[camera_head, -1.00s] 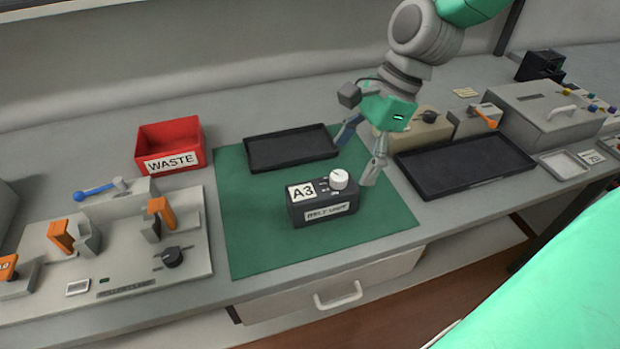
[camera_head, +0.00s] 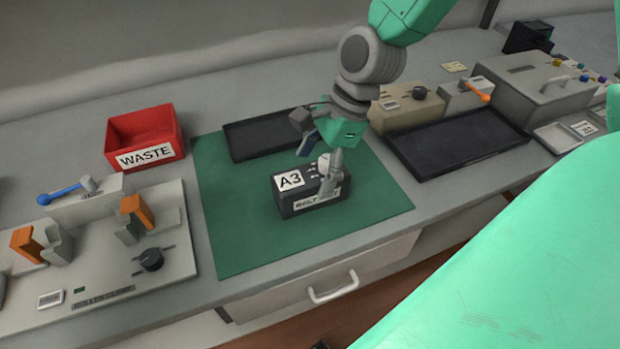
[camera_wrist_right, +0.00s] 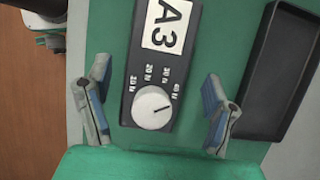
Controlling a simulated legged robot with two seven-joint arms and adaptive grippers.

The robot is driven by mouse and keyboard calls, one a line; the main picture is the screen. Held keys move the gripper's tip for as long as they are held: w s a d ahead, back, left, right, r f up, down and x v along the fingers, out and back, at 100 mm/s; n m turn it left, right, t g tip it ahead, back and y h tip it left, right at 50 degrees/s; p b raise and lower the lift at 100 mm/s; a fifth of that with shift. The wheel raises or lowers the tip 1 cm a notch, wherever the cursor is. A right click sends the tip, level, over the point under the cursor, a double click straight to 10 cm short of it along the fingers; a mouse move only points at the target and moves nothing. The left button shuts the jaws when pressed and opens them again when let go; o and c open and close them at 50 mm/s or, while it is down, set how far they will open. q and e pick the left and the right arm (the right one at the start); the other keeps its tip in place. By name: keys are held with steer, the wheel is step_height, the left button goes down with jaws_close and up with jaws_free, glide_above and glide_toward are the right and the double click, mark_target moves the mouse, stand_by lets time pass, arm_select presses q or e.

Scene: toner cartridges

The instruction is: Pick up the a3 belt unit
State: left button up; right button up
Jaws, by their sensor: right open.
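The A3 belt unit (camera_head: 292,203) is a dark box with a white A3 label and a white round knob. It sits on the green mat (camera_head: 232,250) in the head view. In the right wrist view the belt unit (camera_wrist_right: 138,75) lies lengthwise, with its knob end between and slightly beyond my fingers. My right gripper (camera_head: 318,172) is over the knob end of the unit, and one finger hides part of its front label. In the right wrist view the gripper (camera_wrist_right: 156,115) is open, with a finger on each side of the unit and gaps visible. My left gripper is not in view.
A black tray (camera_head: 236,145) lies behind the unit, and another black tray (camera_head: 470,144) lies to the right. A red WASTE bin (camera_head: 146,155) stands at the back left. A grey fixture (camera_head: 110,285) with orange levers is at left. The mat's front is clear.

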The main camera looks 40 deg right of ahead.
mark_target(314, 172)
steer(key=f, duration=0.3)
steer(key=shift+a+b, duration=0.25)
steer(key=shift+b, duration=0.05)
steer(key=shift+a+f, duration=0.2)
steer(key=shift+f, duration=0.15)
steer(key=shift+a+r, duration=0.1)
steer(key=shift+a, duration=0.45)
steer(key=c, duration=1.7)
steer(key=shift+o, duration=0.2)
steer(key=shift+d, duration=0.2)
steer(key=shift+r, duration=0.1)
